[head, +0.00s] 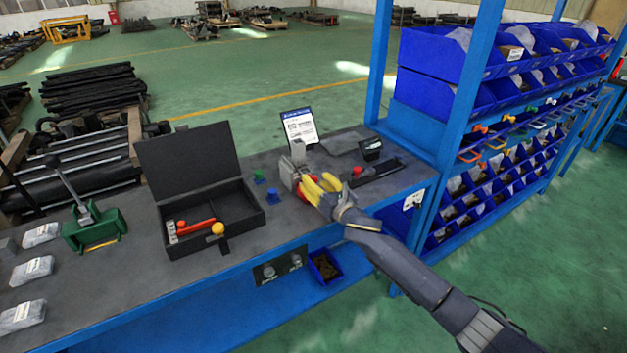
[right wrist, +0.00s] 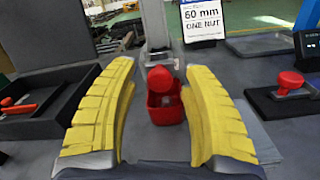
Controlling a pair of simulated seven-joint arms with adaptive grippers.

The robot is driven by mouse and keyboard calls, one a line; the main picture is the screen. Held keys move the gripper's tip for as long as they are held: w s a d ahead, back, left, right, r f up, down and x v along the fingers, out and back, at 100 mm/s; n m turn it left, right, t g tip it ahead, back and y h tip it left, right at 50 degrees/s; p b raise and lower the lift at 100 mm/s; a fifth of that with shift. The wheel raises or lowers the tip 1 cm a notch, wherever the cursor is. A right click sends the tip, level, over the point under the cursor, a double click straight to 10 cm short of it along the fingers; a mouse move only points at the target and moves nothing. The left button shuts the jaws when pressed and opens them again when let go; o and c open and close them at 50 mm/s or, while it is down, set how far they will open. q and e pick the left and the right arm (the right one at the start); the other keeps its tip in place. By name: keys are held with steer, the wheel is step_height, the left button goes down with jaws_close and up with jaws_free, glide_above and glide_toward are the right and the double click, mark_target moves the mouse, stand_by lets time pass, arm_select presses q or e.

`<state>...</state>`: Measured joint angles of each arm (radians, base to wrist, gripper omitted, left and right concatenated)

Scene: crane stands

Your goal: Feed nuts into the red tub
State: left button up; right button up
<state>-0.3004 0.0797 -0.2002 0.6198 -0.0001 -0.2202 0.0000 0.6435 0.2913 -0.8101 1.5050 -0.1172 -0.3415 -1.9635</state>
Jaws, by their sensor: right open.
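The red tub (right wrist: 168,108) sits on the grey bench at the foot of a grey upright dispenser (right wrist: 155,25), which also shows in the head view (head: 298,155). A rounded red knob (right wrist: 160,78) shows just above the tub's back edge. My right gripper (head: 320,183) has yellow fingers and is open. In the right wrist view its fingers (right wrist: 159,75) spread to either side of the tub, with visible gaps, and nothing is held. In the head view the fingers partly cover the tub. No loose nuts can be made out. My left gripper is not in view.
A sign (right wrist: 205,18) reading "60 mm ONE NUT" stands behind the dispenser. An open black case (head: 240,225) with red-handled tools lies left. A device with a red knob (right wrist: 290,82) sits right. Blue bin shelves (head: 470,75) rise at the bench's right end.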

steer(key=shift+w+a, duration=0.35)
steer(key=shift+w, duration=0.2)
jaws_close()
stand_by(0.5)
